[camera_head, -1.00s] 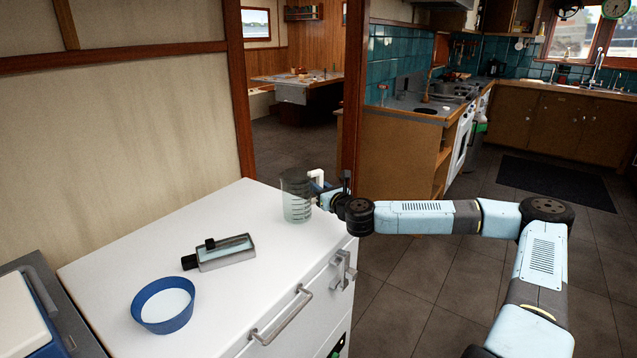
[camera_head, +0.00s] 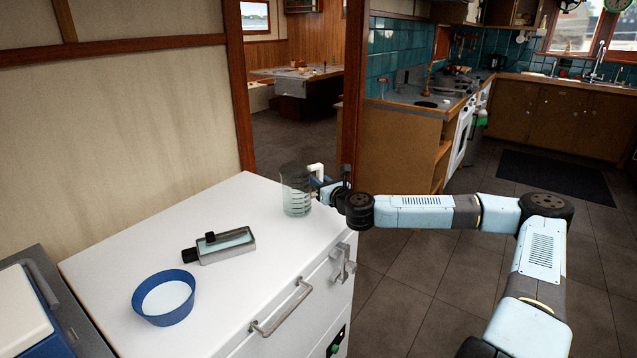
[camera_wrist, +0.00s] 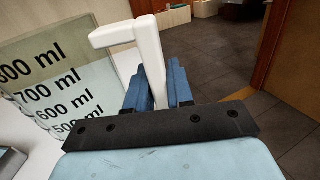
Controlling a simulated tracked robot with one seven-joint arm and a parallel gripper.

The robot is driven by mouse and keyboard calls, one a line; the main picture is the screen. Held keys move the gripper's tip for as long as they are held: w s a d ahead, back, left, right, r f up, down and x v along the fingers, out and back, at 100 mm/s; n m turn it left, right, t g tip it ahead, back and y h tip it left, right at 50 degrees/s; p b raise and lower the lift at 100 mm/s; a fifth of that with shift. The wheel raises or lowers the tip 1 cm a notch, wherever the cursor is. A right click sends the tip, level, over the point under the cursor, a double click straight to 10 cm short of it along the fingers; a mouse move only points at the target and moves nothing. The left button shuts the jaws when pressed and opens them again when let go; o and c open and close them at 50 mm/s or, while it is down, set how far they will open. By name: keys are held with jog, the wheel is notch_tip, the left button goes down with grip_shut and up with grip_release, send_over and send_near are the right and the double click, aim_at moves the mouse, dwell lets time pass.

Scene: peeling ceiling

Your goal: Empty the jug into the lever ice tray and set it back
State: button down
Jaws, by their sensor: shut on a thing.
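The clear measuring jug (camera_head: 296,196) stands upright at the far right corner of the white cabinet top. Its printed scale and white handle (camera_wrist: 150,45) show in the wrist view, where part of the jug (camera_wrist: 85,65) is cut off at the left. My gripper (camera_head: 322,184) is shut on the handle from the right, with blue fingers (camera_wrist: 160,85) on both sides of it. The metal lever ice tray (camera_head: 228,252), with a black lever on top, lies flat left of and nearer than the jug.
A blue bowl (camera_head: 163,314) with a pale inside stands at the front left of the white top (camera_head: 225,285). A dark-edged blue and white box (camera_head: 28,310) is at the far left. A wooden post rises behind the jug. Bare top lies between jug and tray.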

jog(key=shift+f, duration=0.55)
jog(key=c, duration=0.9)
grip_release()
jog(key=shift+s, duration=0.1)
jog(key=shift+v, duration=4.45)
